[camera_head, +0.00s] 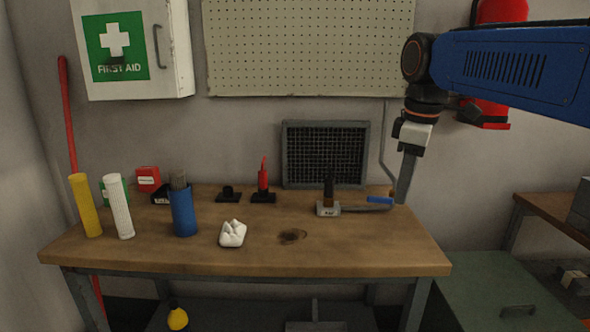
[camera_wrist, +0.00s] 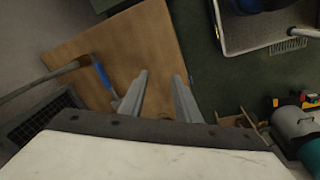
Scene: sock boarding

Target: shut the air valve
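The air valve shows as a short blue lever (camera_head: 380,200) at the right end of the bench, by the grey pipe coming down the wall. It also shows in the wrist view as a blue bar (camera_wrist: 102,75), left of my fingers. I cannot tell whether the valve is open or shut. My gripper (camera_head: 402,197) hangs pointing down just right of the lever in the head view. In the wrist view its two grey fingers (camera_wrist: 160,76) are apart with nothing between them. The lever is outside the fingers.
The wooden bench (camera_head: 165,259) holds a small grey block (camera_head: 328,208) with a dark upright part, left of the lever. A dark mesh panel (camera_head: 325,154) stands behind. A white lumpy item (camera_head: 232,233) and a blue cup (camera_head: 183,212) are farther left. The bench's front right is clear.

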